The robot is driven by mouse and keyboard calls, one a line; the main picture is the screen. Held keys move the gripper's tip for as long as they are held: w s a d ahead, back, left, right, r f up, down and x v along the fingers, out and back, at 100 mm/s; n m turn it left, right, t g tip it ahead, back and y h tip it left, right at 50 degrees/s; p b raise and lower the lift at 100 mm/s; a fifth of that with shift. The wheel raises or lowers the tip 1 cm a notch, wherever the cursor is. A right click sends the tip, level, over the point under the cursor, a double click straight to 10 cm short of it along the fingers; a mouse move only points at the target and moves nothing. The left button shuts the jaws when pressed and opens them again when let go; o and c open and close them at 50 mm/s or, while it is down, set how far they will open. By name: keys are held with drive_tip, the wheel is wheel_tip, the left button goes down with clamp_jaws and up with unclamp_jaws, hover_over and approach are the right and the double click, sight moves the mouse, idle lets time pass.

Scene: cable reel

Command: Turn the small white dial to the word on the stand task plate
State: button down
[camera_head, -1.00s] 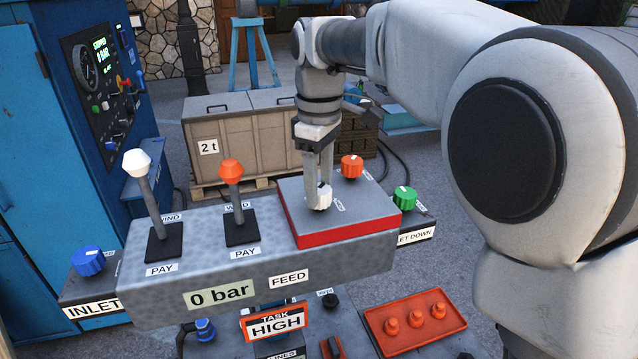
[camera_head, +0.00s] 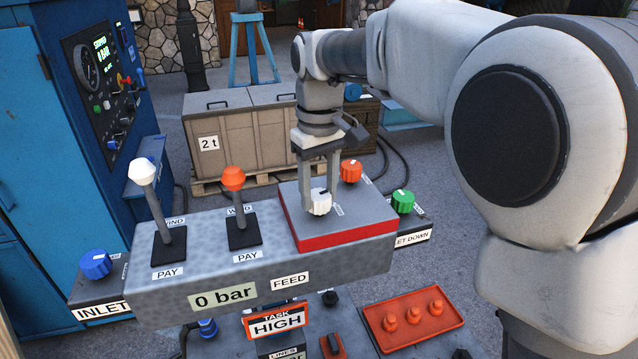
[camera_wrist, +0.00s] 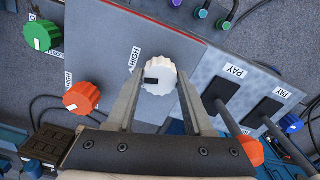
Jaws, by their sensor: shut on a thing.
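The small white dial (camera_head: 320,203) sits on the grey top of a red-edged panel (camera_head: 345,238). My gripper (camera_head: 320,204) reaches down from above and is shut on the dial, one finger on each side. In the wrist view the dial (camera_wrist: 161,77) shows between the two fingers. Its black mark points left there, and a HIGH label (camera_wrist: 134,60) lies to its upper left. Other words around the dial are not readable or are hidden by the fingers. The stand's task plate (camera_head: 275,321) reads HIGH.
An orange dial (camera_head: 351,171) and a green dial (camera_head: 403,201) stand close to the right. A white-knobbed lever (camera_head: 142,172) and an orange-knobbed lever (camera_head: 233,180) rise to the left. A red tray (camera_head: 452,322) with orange pegs lies in front.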

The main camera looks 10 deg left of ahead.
sight(320, 195)
drive_tip(key=shift+m+p, duration=0.45)
drive_tip(key=shift+m, duration=1.15)
drive_tip(key=shift+c, duration=1.4)
unclamp_jaws()
wheel_tip(320, 195, up, 18)
drive_tip(key=p, duration=0.2)
drive_tip(key=shift+f, duration=0.25)
drive_tip(key=shift+d, duration=0.1)
